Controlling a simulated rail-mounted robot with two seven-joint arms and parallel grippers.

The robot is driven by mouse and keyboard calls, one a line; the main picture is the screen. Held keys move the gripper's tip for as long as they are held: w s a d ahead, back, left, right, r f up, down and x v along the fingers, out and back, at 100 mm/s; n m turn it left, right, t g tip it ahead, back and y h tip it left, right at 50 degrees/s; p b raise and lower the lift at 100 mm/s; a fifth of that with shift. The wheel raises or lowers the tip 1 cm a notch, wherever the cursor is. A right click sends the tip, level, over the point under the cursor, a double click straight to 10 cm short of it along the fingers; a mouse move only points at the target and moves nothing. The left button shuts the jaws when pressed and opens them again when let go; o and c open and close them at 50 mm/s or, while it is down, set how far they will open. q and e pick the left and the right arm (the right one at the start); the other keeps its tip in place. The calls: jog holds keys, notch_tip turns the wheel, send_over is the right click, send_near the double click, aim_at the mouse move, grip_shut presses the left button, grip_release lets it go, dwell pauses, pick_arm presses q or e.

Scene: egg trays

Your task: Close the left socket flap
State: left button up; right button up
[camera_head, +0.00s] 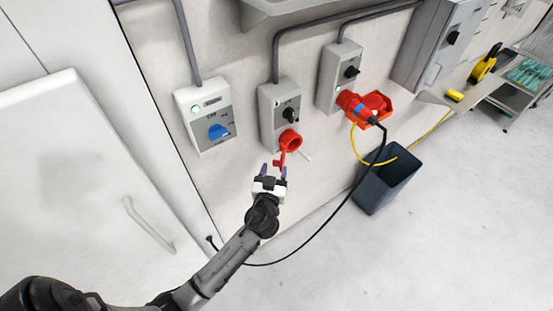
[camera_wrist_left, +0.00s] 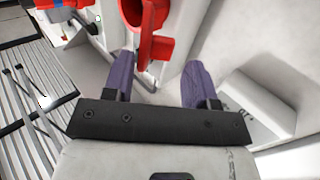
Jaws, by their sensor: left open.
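The left socket (camera_head: 291,141) is a red round socket at the bottom of the middle grey wall box. Its red flap (camera_head: 280,161) hangs open below the socket mouth. In the left wrist view the socket (camera_wrist_left: 131,10) and its flap (camera_wrist_left: 154,48) show at the top. My left gripper (camera_head: 273,172) is just below the flap, its purple fingers pointing up at it. It is open, and in the left wrist view (camera_wrist_left: 158,75) the flap's lower end appears between and beyond the fingertips. I cannot tell whether they touch. My right gripper is not in view.
A second red socket (camera_head: 377,103) to the right holds a plug with a black cable (camera_head: 345,202). A yellow cable hangs there above a dark bin (camera_head: 393,178). A grey box with a blue knob (camera_head: 218,131) is at the left. The floor is mostly clear.

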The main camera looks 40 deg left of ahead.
aim_at(276, 164)
pick_arm(q)
jog(key=shift+p+x, duration=0.3)
jog(key=shift+x, duration=1.6)
grip_shut()
